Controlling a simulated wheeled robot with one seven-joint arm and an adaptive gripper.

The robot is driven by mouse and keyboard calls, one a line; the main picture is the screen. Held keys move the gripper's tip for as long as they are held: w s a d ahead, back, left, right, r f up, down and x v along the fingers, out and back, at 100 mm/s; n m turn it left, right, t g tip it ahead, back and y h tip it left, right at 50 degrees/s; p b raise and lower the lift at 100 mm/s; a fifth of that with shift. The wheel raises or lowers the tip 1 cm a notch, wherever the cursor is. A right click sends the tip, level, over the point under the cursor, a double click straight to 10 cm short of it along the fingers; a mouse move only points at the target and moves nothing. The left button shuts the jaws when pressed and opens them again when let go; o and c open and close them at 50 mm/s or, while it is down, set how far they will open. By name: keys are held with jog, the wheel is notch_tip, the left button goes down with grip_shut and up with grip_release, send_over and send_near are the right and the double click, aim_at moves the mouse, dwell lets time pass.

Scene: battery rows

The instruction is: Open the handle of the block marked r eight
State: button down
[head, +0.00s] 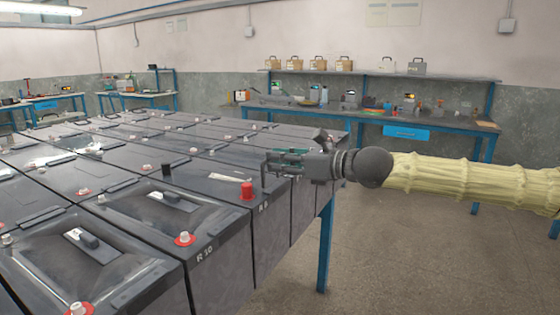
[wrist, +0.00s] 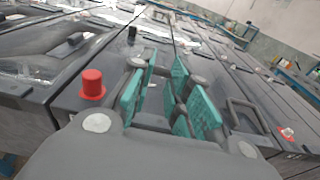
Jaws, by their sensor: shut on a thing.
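The block marked R 8 (head: 264,207) is a dark grey battery on the near right edge of the rows; its small mark is only just readable. A red cap (head: 247,190) stands on its top and also shows in the wrist view (wrist: 92,83). My gripper (head: 280,162) is low over this block, reaching in from the right. Its teal finger pads (wrist: 165,95) stand close together on a dark handle of the block, mostly hidden between the fingers. How far the handle is raised cannot be told.
Block R 10 (head: 205,252) stands nearer, with a flat handle and a red-ringed terminal (head: 185,238). In the wrist view, a neighbouring block's handle (wrist: 245,115) lies to the right. More batteries fill the left. Open floor (head: 400,260) lies right, before a blue-legged bench (head: 430,120).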

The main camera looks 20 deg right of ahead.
jog(key=c, duration=1.4)
grip_release()
jog(key=shift+o, duration=0.2)
jog(key=shift+o, duration=0.2)
jog(key=shift+s+d, duration=0.15)
jog(key=shift+d, duration=0.05)
jog(key=shift+s+d, duration=0.1)
jog(key=shift+s, duration=0.05)
jog(key=o, duration=0.3)
jog(key=shift+s+d, duration=0.15)
jog(key=shift+d, duration=0.15)
jog(key=o, duration=0.9)
jog(key=shift+s+d+r, duration=0.15)
jog(key=shift+s+d, duration=0.05)
jog(key=shift+s, duration=0.15)
jog(key=f+v, duration=0.1)
jog(key=v, duration=0.8)
jog(key=shift+s+r, duration=0.4)
jog(key=shift+r, duration=0.1)
